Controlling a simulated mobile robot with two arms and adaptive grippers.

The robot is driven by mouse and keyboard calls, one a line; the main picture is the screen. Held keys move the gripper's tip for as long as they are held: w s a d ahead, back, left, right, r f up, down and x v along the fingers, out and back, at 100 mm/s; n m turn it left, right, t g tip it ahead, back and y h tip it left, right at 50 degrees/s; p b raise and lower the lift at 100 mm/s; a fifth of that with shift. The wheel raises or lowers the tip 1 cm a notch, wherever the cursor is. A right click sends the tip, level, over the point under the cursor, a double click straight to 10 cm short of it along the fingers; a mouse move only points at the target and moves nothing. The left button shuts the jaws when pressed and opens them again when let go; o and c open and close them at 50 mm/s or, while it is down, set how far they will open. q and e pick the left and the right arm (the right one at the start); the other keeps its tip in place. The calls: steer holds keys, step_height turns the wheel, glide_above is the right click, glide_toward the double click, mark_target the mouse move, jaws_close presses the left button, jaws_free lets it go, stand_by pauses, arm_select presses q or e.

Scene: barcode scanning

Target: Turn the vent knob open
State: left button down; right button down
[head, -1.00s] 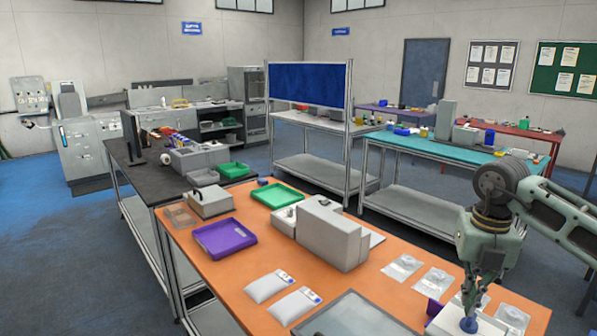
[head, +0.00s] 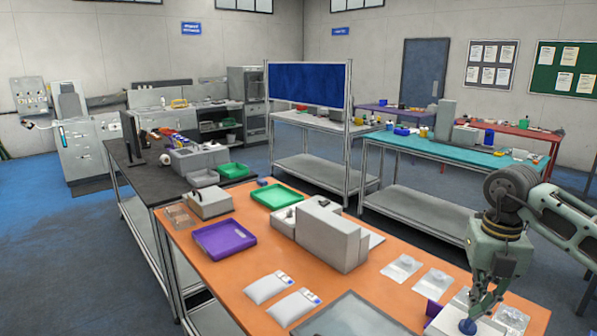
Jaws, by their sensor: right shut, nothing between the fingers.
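A round blue knob (head: 467,327) sits on top of a white box (head: 443,322) at the front right of the orange table, near the bottom edge of the head view. My right gripper (head: 475,314) comes down from the upper right, tilted, with its tips close to the knob. It is shut with nothing between its fingers. I cannot tell whether the tips touch the knob. The knob's markings are too small to read. My left gripper is not in view.
The orange table (head: 215,285) holds clear packets (head: 433,281), white pouches (head: 292,308), a grey device (head: 332,236), a purple tray (head: 224,238) and a green tray (head: 277,196). A purple piece (head: 433,308) stands beside the white box. A grey framed panel (head: 350,318) lies to its left.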

steer(key=shift+w+d+r, duration=0.1)
steer(key=shift+w, duration=0.05)
steer(key=shift+w+d, duration=0.1)
steer(key=shift+d, duration=0.05)
steer(key=shift+r+p, duration=0.3)
steer(key=shift+p, duration=0.2)
step_height(320, 180, up, 5)
steer(key=p, duration=0.4)
steer(key=shift+r, duration=0.15)
steer(key=shift+w, duration=0.1)
